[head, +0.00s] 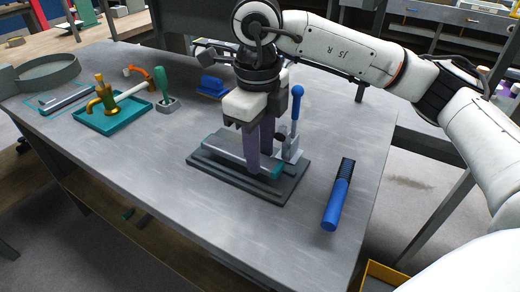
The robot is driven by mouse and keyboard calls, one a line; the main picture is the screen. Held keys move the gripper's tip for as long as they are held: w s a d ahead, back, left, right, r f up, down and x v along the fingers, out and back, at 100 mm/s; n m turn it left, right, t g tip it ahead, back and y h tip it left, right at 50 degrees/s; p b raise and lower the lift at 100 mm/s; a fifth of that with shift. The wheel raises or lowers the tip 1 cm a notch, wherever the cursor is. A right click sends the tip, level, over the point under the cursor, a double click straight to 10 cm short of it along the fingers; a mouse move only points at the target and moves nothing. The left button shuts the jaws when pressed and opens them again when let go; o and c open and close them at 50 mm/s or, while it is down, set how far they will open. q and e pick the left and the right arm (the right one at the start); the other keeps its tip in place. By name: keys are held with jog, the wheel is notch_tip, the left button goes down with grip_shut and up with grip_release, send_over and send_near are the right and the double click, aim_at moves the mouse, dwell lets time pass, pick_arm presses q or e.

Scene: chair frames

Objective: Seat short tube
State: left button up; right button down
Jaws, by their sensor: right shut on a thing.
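A grey tube (225,150) with a teal end (277,173) lies lengthwise along a dark, stepped fixture plate (215,173) on the table. My right gripper (262,168) comes down from above, with its purplish fingers at the tube close to the teal end. It is shut on the tube, though the contact is partly hidden by the fingers. I cannot tell whether the tube rests fully on the fixture. A clamp with an upright blue handle (297,105) stands at the fixture's right side, behind the fingers. My left gripper is not in view.
A blue tool with a black ridged end (338,200) lies right of the fixture. A teal tray (112,118) with a brass-coloured piece, a green-handled item (161,85) and a blue block (211,84) stand at the back left. The table's front left is clear.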

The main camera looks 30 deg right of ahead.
jog(key=shift+f, duration=0.15)
jog(key=shift+f+b, duration=0.85)
jog(key=shift+f, duration=0.05)
jog(key=c, duration=1.2)
grip_release()
jog(key=shift+o, duration=0.4)
jog(key=shift+o, duration=1.1)
jog(key=shift+r+p, duration=2.75)
jog(key=shift+r, duration=1.3)
